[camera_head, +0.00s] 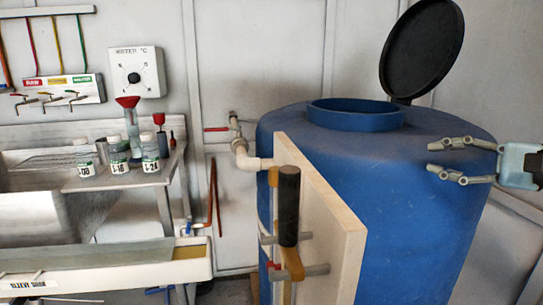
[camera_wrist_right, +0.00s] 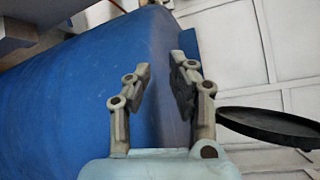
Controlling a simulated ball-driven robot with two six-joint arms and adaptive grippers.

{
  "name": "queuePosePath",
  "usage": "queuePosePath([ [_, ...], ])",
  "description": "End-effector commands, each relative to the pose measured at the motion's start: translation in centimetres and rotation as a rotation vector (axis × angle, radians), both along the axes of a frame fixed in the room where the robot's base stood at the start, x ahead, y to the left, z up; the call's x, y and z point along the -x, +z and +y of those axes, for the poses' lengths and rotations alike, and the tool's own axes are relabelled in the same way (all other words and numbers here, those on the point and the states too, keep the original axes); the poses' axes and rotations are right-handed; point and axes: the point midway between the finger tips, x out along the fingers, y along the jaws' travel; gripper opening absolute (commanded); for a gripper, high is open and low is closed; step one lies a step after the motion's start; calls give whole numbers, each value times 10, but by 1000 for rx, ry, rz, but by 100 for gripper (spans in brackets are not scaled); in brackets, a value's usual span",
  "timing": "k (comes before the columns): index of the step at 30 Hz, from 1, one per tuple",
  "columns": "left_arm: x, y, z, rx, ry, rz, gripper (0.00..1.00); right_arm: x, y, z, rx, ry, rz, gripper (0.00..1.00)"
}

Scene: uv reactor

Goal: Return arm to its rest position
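My right gripper (camera_head: 452,158) is at the right of the head view, in front of the upper right side of a big blue tank (camera_head: 420,220). Its two fingers are spread apart with nothing between them. The right wrist view also shows the open fingers (camera_wrist_right: 160,75), with the tank's blue wall (camera_wrist_right: 70,90) behind them. I cannot tell whether the fingers touch the tank. My left gripper is not in view.
The tank's black lid (camera_head: 422,48) stands open. A pale board (camera_head: 325,225) with a black-handled fitting (camera_head: 288,205) stands before the tank.

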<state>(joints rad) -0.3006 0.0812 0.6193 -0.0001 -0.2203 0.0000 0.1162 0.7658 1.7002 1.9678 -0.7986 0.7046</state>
Motion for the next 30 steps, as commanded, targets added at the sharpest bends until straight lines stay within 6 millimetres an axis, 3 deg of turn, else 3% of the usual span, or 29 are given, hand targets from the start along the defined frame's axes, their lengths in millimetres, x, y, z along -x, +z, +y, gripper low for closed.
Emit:
queuePosePath([
  [1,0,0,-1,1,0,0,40,21,-29,27,97,63,-12,21],
  [6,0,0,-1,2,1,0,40,104,-125,95,532,297,-94,21],
  [9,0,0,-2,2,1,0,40,153,-168,113,801,419,-137,21],
  [12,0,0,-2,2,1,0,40,191,-194,114,1025,505,-149,21],
  [19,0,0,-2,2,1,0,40,245,-210,93,1350,605,-98,21],
  [30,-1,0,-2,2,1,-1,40,310,-199,48,1658,690,86,21],
])
